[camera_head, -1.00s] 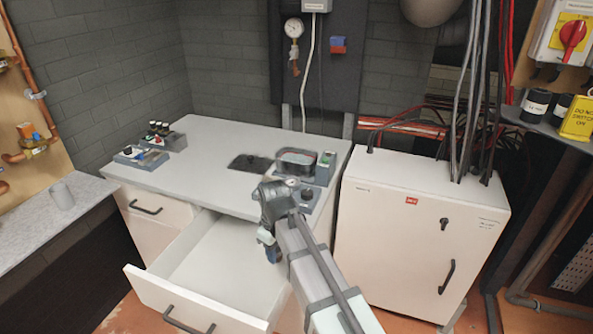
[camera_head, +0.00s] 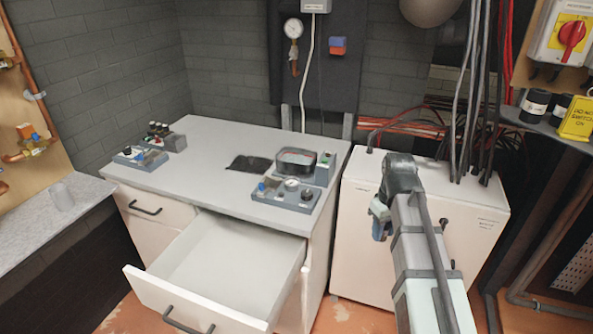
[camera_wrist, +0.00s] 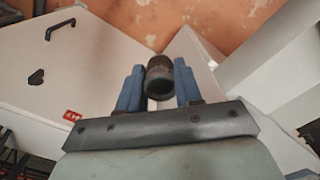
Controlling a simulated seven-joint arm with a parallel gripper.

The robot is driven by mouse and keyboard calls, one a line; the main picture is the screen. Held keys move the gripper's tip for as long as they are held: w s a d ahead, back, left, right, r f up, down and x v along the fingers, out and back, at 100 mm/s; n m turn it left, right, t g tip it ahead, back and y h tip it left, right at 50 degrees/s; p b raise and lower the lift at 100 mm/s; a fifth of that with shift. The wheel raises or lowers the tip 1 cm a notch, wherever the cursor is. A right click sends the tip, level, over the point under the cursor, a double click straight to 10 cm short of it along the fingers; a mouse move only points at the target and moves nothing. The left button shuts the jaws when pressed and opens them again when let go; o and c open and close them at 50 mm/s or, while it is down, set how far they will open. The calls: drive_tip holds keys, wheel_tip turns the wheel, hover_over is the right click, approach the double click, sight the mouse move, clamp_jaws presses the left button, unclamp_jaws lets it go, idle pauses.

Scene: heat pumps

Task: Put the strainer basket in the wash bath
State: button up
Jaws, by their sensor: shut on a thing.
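My gripper (camera_head: 381,218) is in front of the white cabinet, to the right of the open drawer. In the wrist view its two blue fingers (camera_wrist: 158,88) are shut on a short, dark, hollow cylinder, which I take to be the strainer basket (camera_wrist: 158,72). Its open round end faces the wrist camera. I cannot make the basket out in the head view. The wash bath (camera_head: 292,170) looks to be the dark-rimmed oval tub on the worktop, up and left of my gripper. Its inside shows only in part.
The open drawer (camera_head: 200,306) juts out below the worktop (camera_head: 215,155) and looks empty. A control panel (camera_head: 287,193) stands in front of the bath and a small grey unit (camera_head: 325,168) beside it. A dark recess (camera_head: 250,164) lies left of the bath. The white cabinet (camera_head: 350,250) stands right.

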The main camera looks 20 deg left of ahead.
drive_tip(key=w+d+r+m, duration=0.1)
drive_tip(key=d+m, duration=0.1)
drive_tip(key=d, duration=0.7)
drive_tip(key=w+d+r+m, duration=0.1)
drive_tip(key=d+r, duration=0.1)
drive_tip(key=d, duration=0.6)
drive_tip(key=w+a+r+n, duration=0.1)
drive_tip(key=w+a+n, duration=0.3)
drive_tip(key=a, duration=1.4)
drive_tip(key=w+a+r+n, duration=0.1)
drive_tip(key=w+a, duration=0.5)
drive_tip(key=a, duration=1.2)
drive_tip(key=w+a+r+n, duration=0.2)
drive_tip(key=w+a+n, duration=0.2)
drive_tip(key=w+a, duration=0.35)
drive_tip(key=w+a+r+n, duration=0.2)
drive_tip(key=w+a+n, duration=0.1)
drive_tip(key=w+a, duration=0.5)
drive_tip(key=shift+s+a+f+n, duration=0.15)
drive_tip(key=shift+f+n, duration=0.3)
drive_tip(key=shift+f, duration=1.25)
drive_tip(key=shift+s+f+n, duration=0.2)
drive_tip(key=shift+f+n, duration=0.3)
drive_tip(key=shift+f, duration=1.25)
drive_tip(key=shift+s+a+f+n, duration=0.15)
drive_tip(key=shift+f+n, duration=0.3)
drive_tip(key=shift+f, duration=1.25)
drive_tip(key=shift+f, duration=0.15)
